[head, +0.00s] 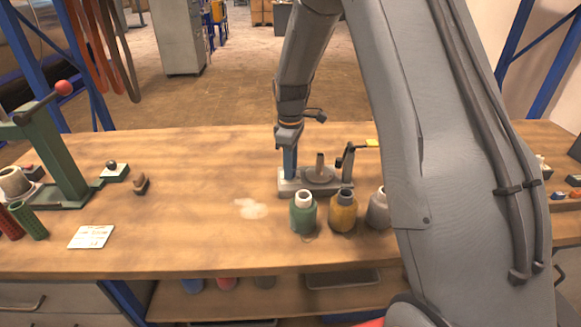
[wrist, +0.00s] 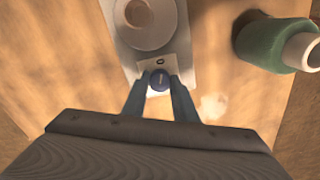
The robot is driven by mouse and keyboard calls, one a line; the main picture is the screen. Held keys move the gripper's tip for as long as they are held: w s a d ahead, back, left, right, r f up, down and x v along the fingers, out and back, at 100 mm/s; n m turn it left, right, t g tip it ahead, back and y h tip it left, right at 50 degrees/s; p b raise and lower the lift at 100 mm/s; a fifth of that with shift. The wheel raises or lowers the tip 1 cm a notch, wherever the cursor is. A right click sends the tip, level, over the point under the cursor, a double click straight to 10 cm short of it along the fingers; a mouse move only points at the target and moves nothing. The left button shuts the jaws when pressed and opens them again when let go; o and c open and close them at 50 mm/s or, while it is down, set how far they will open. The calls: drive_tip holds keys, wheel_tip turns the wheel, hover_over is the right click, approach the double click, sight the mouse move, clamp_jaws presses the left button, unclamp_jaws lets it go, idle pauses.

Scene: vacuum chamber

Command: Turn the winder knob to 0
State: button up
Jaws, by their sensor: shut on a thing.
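The winder (head: 322,187) is a grey base with a round plate and an upright post, standing on the workbench. In the wrist view its pale base (wrist: 184,45) carries a round disc and a label marked 0 (wrist: 160,62). In the head view my gripper (head: 290,165) is at the winder's left end and hides the knob.
A green press (head: 60,160) with a red-ball lever and a white card (head: 91,237) are at the left. The bench between is mostly clear.

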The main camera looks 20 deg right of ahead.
drive_tip(key=shift+n, duration=0.5)
drive_tip(key=o, duration=1)
drive_tip(key=shift+o, duration=0.2)
drive_tip(key=shift+r, duration=0.1)
drive_tip(key=shift+r+b, duration=1.05)
drive_tip(key=shift+r, duration=2.8)
drive_tip(key=shift+r, duration=0.1)
